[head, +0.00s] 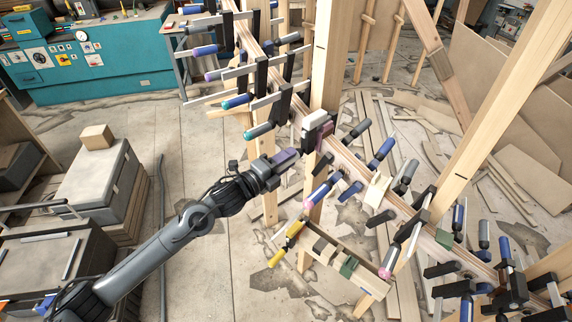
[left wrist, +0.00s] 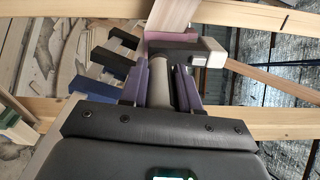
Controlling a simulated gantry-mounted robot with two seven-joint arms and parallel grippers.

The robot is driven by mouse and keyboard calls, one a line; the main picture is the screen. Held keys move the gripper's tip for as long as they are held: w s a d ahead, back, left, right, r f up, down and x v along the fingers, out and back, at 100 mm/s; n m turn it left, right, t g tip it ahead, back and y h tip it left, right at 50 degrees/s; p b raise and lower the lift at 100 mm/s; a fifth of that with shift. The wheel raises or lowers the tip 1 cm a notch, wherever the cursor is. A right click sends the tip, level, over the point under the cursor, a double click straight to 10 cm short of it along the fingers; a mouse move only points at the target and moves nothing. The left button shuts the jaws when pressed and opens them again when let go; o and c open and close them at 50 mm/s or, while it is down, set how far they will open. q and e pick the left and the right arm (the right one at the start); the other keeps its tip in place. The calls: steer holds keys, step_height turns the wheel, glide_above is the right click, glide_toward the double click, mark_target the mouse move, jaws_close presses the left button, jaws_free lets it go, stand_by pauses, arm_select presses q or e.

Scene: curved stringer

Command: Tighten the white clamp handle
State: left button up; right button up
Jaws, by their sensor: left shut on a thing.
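My left gripper (head: 288,156) has purple fingers and reaches in from the left to the clamp row on the curved wooden stringer. In the left wrist view its fingers lie on both sides of a pale grey-white clamp handle (left wrist: 161,88), shut on it. The handle points away from the gripper toward the stringer. In the head view the fingers hide most of this handle. A clamp with a whitish end (head: 316,119) and a mauve part sits just beyond the fingertips; a pale block (left wrist: 211,52) shows at the upper right in the wrist view. My right gripper is out of view.
Several clamps with blue, teal and purple handles line the stringer, such as a teal one (head: 258,130) and a blue one (head: 381,152) nearby. Upright wooden posts (head: 328,60) stand close behind. A grey case (head: 92,180) lies left; the floor between is clear.

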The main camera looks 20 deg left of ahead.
arm_select(q)
steer(key=m+b, duration=0.3)
steer(key=m, duration=0.1)
steer(key=shift+f+m, duration=0.1)
steer(key=shift+m, duration=0.2)
jaws_close()
steer(key=m+b, duration=0.3)
steer(key=shift+m, duration=0.3)
steer(key=shift+r+m+b, duration=0.2)
steer(key=shift+m+b, duration=0.4)
steer(key=shift+b, duration=0.05)
steer(key=shift+d, duration=0.1)
steer(key=o, duration=1)
jaws_free()
steer(key=shift+o, duration=0.2)
steer(key=shift+s, duration=0.1)
